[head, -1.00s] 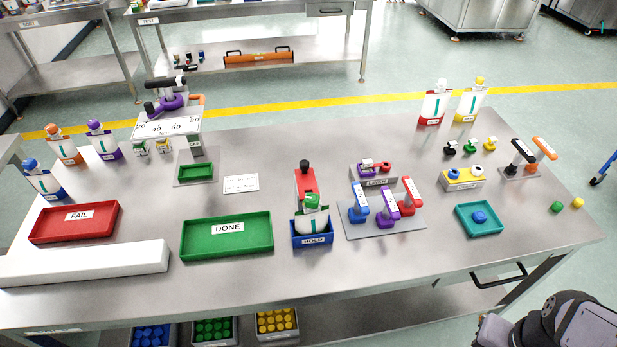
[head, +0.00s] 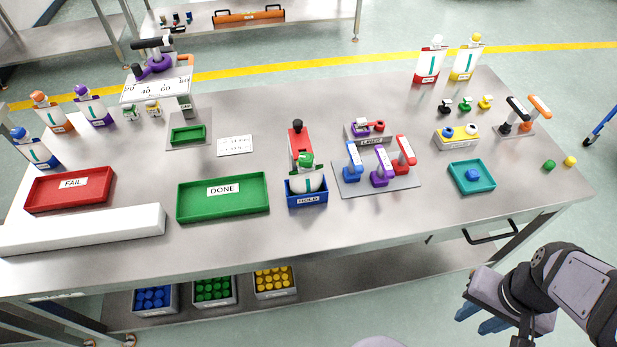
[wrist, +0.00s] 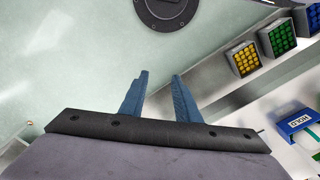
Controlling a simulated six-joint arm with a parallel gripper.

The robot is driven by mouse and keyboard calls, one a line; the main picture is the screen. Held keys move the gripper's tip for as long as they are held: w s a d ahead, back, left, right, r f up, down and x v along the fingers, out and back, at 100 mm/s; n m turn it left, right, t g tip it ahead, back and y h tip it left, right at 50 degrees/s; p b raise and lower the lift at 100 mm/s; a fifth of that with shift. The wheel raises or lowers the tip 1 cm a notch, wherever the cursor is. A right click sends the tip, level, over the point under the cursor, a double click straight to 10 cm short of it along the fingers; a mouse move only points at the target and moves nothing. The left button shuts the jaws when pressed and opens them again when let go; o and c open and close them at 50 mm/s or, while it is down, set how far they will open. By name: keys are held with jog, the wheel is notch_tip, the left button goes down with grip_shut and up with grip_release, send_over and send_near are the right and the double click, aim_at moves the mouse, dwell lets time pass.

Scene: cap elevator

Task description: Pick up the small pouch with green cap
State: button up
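A white pouch with a green cap (head: 309,181) stands in the blue HOLD holder (head: 306,200) near the middle front of the table. My gripper (head: 481,318) is off the table's front edge at the lower right, far from both green-capped pouches. In the wrist view, its two blue fingers (wrist: 160,88) are apart with nothing between them. The HOLD holder shows at the right edge of that view.
The green DONE tray (head: 222,213), red FAIL tray (head: 70,204) and long white block (head: 82,230) lie left of the holder. A red press (head: 299,147) stands behind it. A stand with coloured levers (head: 378,180) is to its right. A drawer handle (head: 490,236) juts from the front.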

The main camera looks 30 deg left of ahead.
jog(key=o, duration=1.6)
